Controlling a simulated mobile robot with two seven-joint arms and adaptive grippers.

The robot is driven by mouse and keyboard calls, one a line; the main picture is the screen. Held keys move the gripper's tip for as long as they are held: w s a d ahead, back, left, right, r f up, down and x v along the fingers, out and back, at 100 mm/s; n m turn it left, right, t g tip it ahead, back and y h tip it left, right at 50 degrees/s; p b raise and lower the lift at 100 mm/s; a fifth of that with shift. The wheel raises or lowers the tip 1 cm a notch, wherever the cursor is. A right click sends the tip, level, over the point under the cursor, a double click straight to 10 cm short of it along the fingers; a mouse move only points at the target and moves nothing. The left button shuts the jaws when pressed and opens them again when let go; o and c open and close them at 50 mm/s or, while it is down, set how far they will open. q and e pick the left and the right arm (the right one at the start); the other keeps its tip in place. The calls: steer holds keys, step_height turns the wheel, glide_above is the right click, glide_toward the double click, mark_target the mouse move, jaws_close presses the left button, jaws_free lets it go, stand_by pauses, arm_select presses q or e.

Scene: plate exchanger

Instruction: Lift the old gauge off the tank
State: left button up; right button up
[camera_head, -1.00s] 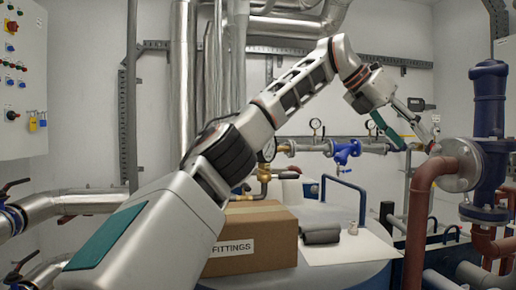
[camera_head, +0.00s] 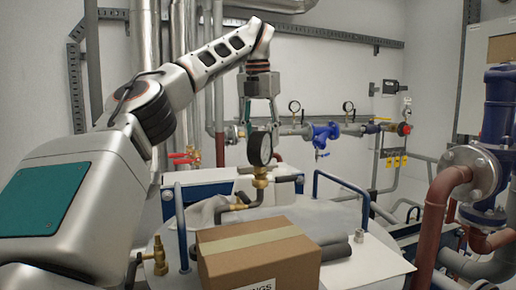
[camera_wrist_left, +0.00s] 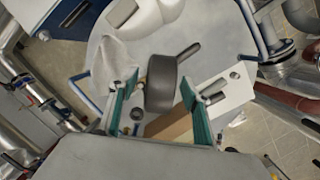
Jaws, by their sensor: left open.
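The old gauge (camera_head: 259,148) has a round pale dial and a dark case. It stands upright on a brass fitting (camera_head: 260,179) on top of the grey tank (camera_head: 345,215). My left gripper (camera_head: 259,124) points down just above the gauge, fingers open. In the left wrist view, the dark gauge case (camera_wrist_left: 161,84) shows between the two spread green-lined fingers of the left gripper (camera_wrist_left: 158,92), with gaps beside it. I cannot tell whether the fingertips reach down past the case. My right gripper is not in view.
A cardboard box (camera_head: 258,262) stands on the tank in front of the gauge. A dark roll (camera_head: 335,250) and a white sheet (camera_head: 378,262) lie to its right. A blue rail (camera_head: 345,183) stands behind. A brass valve (camera_head: 158,257) is at the left.

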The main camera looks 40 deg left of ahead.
mark_target(261, 161)
arm_select(q)
steer(key=shift+s+d+r+n+g, duration=0.15)
steer(key=shift+s+n+g, duration=0.15)
steer(key=shift+s+f, duration=0.1)
steer(key=shift+f, duration=0.1)
steer(key=shift+d+f+h, duration=0.1)
steer(key=shift+f+h, duration=0.2)
steer(key=shift+f, duration=0.15)
steer(key=shift+w+a+f, duration=0.1)
steer(key=shift+w+f, duration=0.05)
steer(key=shift+f, duration=0.95)
steer(key=shift+w+a+f, duration=0.1)
steer(key=shift+f, duration=1)
steer(key=shift+w+a+f, duration=0.1)
steer(key=shift+w+f, duration=0.05)
steer(key=shift+f, duration=0.95)
steer(key=shift+d, duration=0.1)
steer(key=shift+r, duration=0.1)
jaws_close()
